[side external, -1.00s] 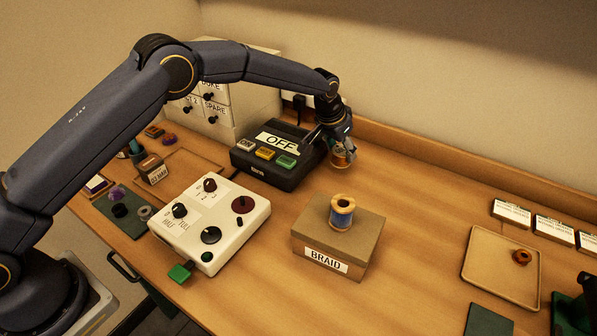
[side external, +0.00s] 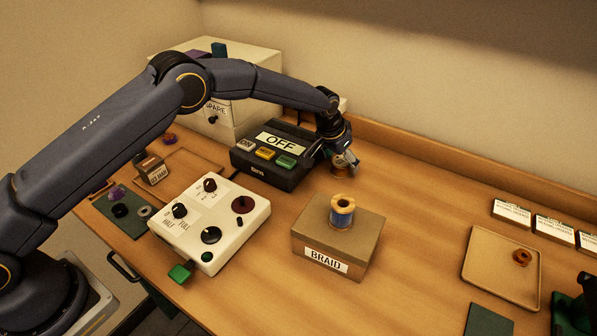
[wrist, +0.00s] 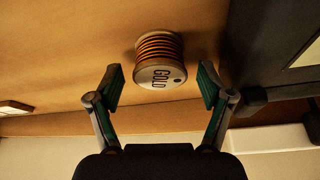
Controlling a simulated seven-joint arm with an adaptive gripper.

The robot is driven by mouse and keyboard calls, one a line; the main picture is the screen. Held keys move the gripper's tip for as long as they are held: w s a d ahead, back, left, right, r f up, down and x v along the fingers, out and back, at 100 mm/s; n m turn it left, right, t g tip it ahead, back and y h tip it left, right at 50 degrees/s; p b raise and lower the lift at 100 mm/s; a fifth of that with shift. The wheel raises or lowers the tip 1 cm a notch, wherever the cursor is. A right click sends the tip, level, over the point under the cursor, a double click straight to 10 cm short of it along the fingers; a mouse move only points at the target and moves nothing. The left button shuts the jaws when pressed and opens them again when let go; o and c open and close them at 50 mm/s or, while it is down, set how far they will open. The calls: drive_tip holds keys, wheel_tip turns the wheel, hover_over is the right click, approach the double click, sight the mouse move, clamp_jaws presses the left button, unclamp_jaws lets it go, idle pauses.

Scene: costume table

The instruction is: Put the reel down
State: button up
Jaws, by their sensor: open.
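A reel of orange-gold thread marked GOLD (wrist: 160,62) stands on the wooden table between and slightly beyond my fingertips in the wrist view. My gripper (wrist: 161,82) is open, with a gap showing on both sides of the reel. In the side external view my gripper (side external: 342,155) is low over the table, right of the black OFF box, and largely covers the reel.
The black OFF box (side external: 262,172) with several buttons stands close left of my gripper. A BRAID box (side external: 310,252) bears a blue reel (side external: 341,212). A tan tray (side external: 490,285) lies at right. The table between the BRAID box and the tray is clear.

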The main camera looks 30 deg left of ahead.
drive_tip(key=s+a+r, duration=0.4)
drive_tip(key=s+r, duration=0.2)
drive_tip(key=r, duration=0.5)
drive_tip(key=s+a+r, duration=0.4)
drive_tip(key=s+r, duration=0.2)
drive_tip(key=r, duration=0.5)
drive_tip(key=s+a+r+n, duration=0.1)
drive_tip(key=s+a+r, duration=0.15)
drive_tip(key=s, duration=0.45)
drive_tip(key=s+a+r+t, duration=0.1)
drive_tip(key=s+a, duration=0.2)
drive_tip(key=s, duration=0.3)
drive_tip(key=s+a+r+n, duration=0.1)
drive_tip(key=s+a+r, duration=0.15)
drive_tip(key=s, duration=0.45)
drive_tip(key=s+a+f, duration=0.1)
drive_tip(key=s+f, duration=0.1)
drive_tip(key=s, duration=0.3)
drive_tip(key=s+a+f+y, duration=0.1)
drive_tip(key=s+a, duration=0.1)
drive_tip(key=s, duration=0.3)
drive_tip(key=shift+s+f+n, duration=0.3)
drive_tip(key=shift+s+f, duration=0.05)
drive_tip(key=shift+f, duration=0.05)
